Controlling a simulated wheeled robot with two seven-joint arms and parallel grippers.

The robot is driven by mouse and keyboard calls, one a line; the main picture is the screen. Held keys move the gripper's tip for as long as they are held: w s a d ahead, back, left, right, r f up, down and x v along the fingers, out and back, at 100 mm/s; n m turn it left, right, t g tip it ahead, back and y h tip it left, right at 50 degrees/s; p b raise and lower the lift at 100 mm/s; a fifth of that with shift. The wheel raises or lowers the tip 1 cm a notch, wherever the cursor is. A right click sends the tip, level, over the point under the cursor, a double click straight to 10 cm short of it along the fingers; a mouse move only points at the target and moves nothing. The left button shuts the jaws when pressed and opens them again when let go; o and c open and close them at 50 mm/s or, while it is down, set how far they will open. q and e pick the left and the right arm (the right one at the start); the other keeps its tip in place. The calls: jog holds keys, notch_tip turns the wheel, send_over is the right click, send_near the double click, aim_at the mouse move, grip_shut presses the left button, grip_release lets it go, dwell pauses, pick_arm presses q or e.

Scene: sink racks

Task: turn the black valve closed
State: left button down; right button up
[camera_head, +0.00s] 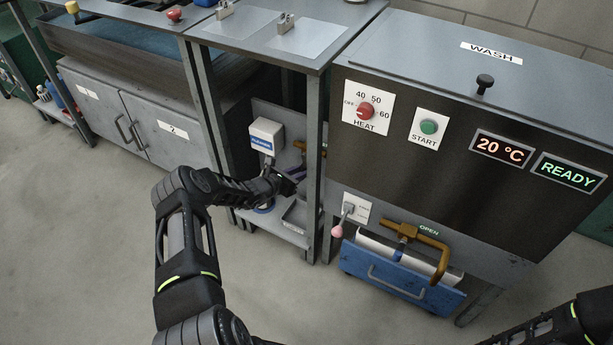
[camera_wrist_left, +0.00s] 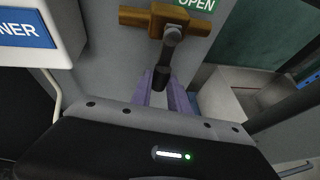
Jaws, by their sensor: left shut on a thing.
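The black valve (camera_wrist_left: 170,48) shows in the left wrist view as a dark lever hanging from a brass pipe body (camera_wrist_left: 140,17). A green OPEN label (camera_wrist_left: 197,4) sits just above it. My left gripper (camera_wrist_left: 164,92) has its purple fingers shut on the lower end of the lever. In the head view my left gripper (camera_head: 296,173) reaches under the steel table, and the lever is hidden there by the gripper and the dark surroundings. Part of my right arm shows at the bottom right of the head view; its gripper is out of view.
A white box with a blue label (camera_head: 266,136) hangs left of my gripper. A table leg (camera_head: 315,170) stands just right of it. The wash machine (camera_head: 445,130) has its own brass pipe (camera_head: 430,243), a pink-knobbed lever (camera_head: 337,231) and a blue drawer (camera_head: 400,282). Left floor is clear.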

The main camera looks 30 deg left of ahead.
pick_arm(q)
jog(key=shift+a, duration=0.1)
jog(key=c, duration=1.3)
grip_release()
jog(key=shift+o, duration=0.2)
jog(key=p+v, duration=0.2)
jog(key=v, duration=0.5)
jog(key=shift+s+p, duration=0.3)
jog(key=shift+s, duration=0.1)
jog(key=shift+a+r, duration=0.1)
